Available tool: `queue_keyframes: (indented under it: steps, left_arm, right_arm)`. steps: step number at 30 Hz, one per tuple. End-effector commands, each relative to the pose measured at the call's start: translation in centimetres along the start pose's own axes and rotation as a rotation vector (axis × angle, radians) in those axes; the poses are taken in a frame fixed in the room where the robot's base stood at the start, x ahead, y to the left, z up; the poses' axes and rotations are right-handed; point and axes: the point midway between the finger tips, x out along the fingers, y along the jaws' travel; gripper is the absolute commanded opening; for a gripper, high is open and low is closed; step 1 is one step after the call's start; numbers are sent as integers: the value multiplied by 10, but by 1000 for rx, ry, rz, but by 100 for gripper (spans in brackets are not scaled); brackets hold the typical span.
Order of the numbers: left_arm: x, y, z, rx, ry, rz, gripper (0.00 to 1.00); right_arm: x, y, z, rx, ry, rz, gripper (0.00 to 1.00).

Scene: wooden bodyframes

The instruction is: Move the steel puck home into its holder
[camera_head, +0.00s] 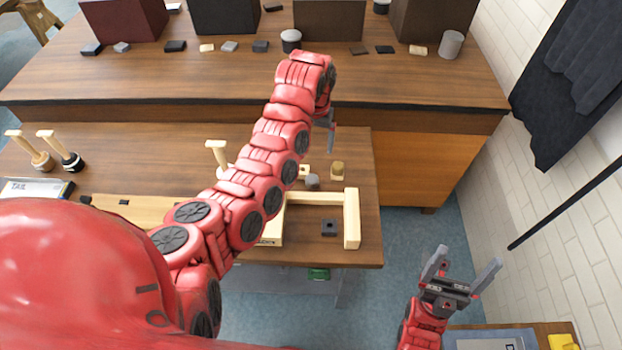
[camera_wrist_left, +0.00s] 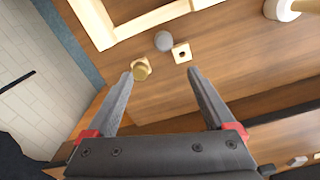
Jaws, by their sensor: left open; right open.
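The steel puck (camera_head: 312,181) is a small grey round piece on the wooden table; it also shows in the left wrist view (camera_wrist_left: 164,41). A small pale wooden block with a dark hole (camera_wrist_left: 182,52), which looks like its holder, is close beside it; part of it shows in the head view (camera_head: 304,171). A brass-coloured piece (camera_wrist_left: 141,69) sits on another pale block nearby. My left gripper (camera_wrist_left: 160,73) is open and empty above the table, its fingers pointing towards these pieces. My right gripper (camera_head: 464,268) is open and empty, away from the table at lower right.
A wooden mallet-like tool (camera_head: 217,152) stands partly behind my left arm. A long bench (camera_head: 420,80) with boxes and small blocks stands behind.

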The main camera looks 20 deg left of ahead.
Motion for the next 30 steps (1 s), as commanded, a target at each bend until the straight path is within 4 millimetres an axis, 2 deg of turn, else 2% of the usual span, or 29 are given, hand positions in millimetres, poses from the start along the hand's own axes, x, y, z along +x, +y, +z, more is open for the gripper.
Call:
queue_keyframes:
  steps: [2,7,11,18,24,30]
  left_arm:
    - [2,0,5,3,-21,-3,88]
    - [29,1,7,4,-26,-5,88]
    - [54,0,6,3,-20,-4,88]
    - [107,0,6,4,-18,-4,88]
    - [122,-1,6,3,-17,-3,88]
    - [126,-4,6,2,-17,-3,88]
  right_arm:
    - [-2,0,0,0,0,0,89]
    - [-10,0,2,0,0,0,89]
    - [-26,-1,4,0,0,0,89]
    - [-68,-3,12,0,0,0,89]
    - [-81,-4,14,0,0,0,89]
    - [-74,-4,12,0,0,0,89]
